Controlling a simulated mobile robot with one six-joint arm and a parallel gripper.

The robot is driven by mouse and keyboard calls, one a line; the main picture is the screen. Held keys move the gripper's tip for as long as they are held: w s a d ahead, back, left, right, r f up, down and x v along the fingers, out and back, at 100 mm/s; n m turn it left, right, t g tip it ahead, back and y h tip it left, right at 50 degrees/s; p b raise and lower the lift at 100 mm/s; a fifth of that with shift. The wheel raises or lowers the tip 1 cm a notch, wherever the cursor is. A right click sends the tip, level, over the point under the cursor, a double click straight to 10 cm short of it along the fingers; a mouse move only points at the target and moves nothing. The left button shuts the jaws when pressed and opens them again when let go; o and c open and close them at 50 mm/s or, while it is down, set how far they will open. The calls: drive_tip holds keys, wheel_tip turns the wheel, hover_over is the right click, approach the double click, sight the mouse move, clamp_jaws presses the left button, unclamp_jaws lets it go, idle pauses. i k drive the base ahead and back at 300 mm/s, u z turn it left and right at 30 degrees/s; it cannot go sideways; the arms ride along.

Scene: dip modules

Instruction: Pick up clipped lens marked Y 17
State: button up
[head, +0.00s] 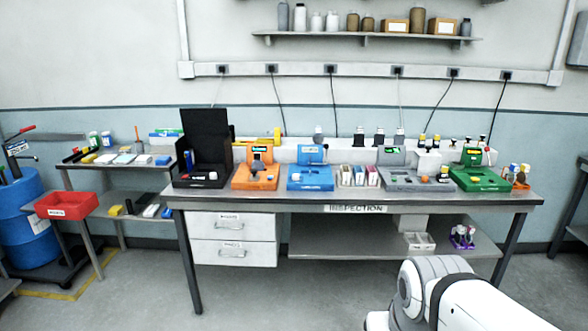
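No clipped lens marked Y 17 can be made out in the head view; any small markings on the bench are too small to read. The inspection bench (450,200) carries a row of coloured modules: a black one with a raised lid (204,140), an orange one (257,178), a blue one (310,178), a grey one (415,180) and a green one (482,179). Small racks (358,176) with slotted contents stand between the blue and grey modules. My arm shows at the lower right, but my gripper is out of view.
A side table (125,167) with small items stands left, with a red bin (66,205) and blue drum (22,225) beyond. Drawers (233,239) and a lower shelf (350,240) sit under the bench. A wall shelf (365,38) holds bottles. Floor before the bench is clear.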

sight(258, 164)
drive_tip(key=u, duration=0.1)
drive_tip(key=i, duration=1.55)
drive_tip(key=u, duration=0.6)
drive_tip(key=i, duration=1.7)
drive_tip(key=u, duration=0.4)
